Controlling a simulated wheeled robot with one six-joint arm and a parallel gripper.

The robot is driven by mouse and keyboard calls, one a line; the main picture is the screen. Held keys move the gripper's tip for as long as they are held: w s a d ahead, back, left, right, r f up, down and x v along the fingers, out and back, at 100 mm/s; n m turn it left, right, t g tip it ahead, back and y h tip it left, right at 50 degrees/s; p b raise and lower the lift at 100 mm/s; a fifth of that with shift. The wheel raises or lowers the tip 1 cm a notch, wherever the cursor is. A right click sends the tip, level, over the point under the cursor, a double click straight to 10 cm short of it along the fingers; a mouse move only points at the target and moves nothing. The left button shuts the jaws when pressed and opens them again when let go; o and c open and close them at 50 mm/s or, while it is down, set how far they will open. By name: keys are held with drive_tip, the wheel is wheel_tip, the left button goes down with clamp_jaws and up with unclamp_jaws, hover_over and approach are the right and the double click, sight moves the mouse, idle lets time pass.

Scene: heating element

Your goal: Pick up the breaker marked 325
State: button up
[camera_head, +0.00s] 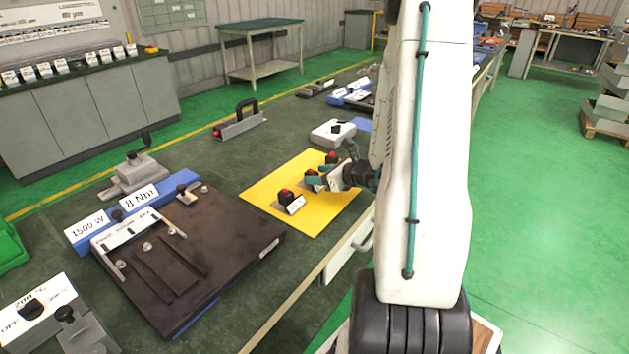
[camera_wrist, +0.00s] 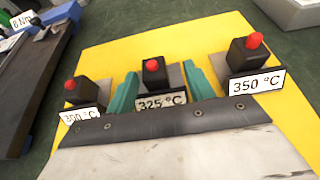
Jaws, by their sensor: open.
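In the wrist view, the breaker marked 325 °C (camera_wrist: 154,76) is a black block with a red button and a white label, on a grey base. It stands between the two teal fingers of my gripper (camera_wrist: 158,92), which is open, with a finger on either side. Whether the fingers touch it I cannot tell. The label's lower edge is partly hidden by my gripper body. The breaker marked 300 °C (camera_wrist: 80,92) is on the left and the one marked 350 °C (camera_wrist: 248,58) is on the right. In the head view, my gripper (camera_head: 314,178) is over the yellow mat (camera_head: 262,192).
A dark plate device labelled 1500 W and 8 Nm (camera_head: 190,255) lies left of the mat. A white box with a black knob (camera_head: 333,132) stands behind the mat. A 200 °C control box (camera_head: 40,310) is at the lower left. Some green tabletop around the mat is clear.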

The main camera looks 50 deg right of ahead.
sight(308, 174)
drive_tip(key=x, duration=0.4)
drive_tip(key=shift+w+a, duration=0.1)
drive_tip(key=shift+a, duration=0.2)
drive_tip(key=c, duration=1.1)
drive_tip(key=shift+r, duration=0.1)
